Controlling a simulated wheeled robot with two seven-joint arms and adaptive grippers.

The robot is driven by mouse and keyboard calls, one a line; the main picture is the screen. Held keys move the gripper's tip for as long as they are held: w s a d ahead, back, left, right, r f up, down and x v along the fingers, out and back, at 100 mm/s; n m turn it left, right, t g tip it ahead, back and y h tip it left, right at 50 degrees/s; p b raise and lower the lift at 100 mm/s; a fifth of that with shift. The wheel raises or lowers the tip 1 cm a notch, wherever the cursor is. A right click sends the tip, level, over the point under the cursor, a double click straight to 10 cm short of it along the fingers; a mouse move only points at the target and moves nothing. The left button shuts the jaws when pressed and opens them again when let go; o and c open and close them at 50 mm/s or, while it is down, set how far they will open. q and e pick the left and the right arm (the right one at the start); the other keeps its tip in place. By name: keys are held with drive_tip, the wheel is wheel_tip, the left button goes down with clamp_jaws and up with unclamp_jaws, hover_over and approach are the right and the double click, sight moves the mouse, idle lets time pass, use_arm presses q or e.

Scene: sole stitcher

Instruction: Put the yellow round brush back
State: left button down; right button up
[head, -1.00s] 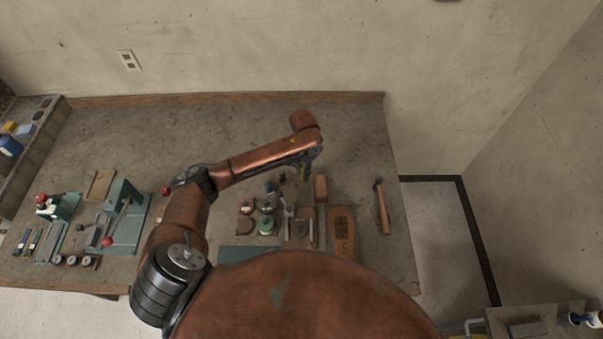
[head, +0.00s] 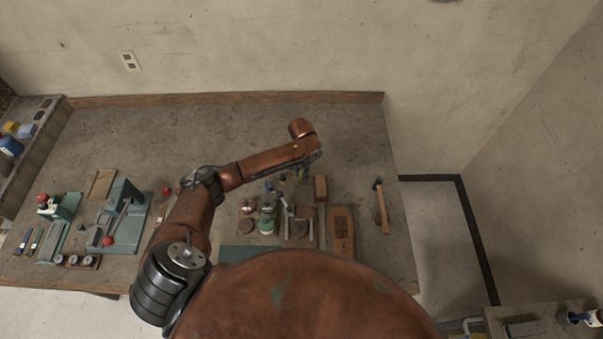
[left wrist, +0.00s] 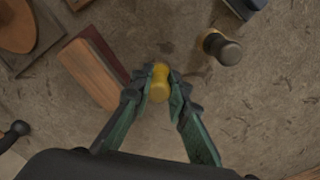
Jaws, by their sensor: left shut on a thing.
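The yellow round brush (left wrist: 159,84) shows in the left wrist view between the two fingers of my left gripper (left wrist: 158,90). The fingers are shut on it, one on each side. Its lower part is hidden by the viewing angle, so I cannot tell whether it touches the bench. In the head view my left gripper (head: 301,171) is over the bench, just left of a brown block, and is mostly hidden under my forearm. My right gripper is not in view.
A wooden block (left wrist: 92,72) lies close to the left of the gripper. A dark-topped round piece (left wrist: 222,48) stands to its upper right. In the head view, a hammer (head: 382,207) lies at the right and a green machine (head: 124,220) at the left. The bench's back (head: 190,125) is clear.

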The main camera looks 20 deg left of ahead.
use_arm(q)
drive_tip(key=c, duration=1.8)
unclamp_jaws()
drive_tip(key=shift+c, duration=0.2)
drive_tip(key=shift+r, duration=0.1)
wheel_tip(320, 180, up, 12)
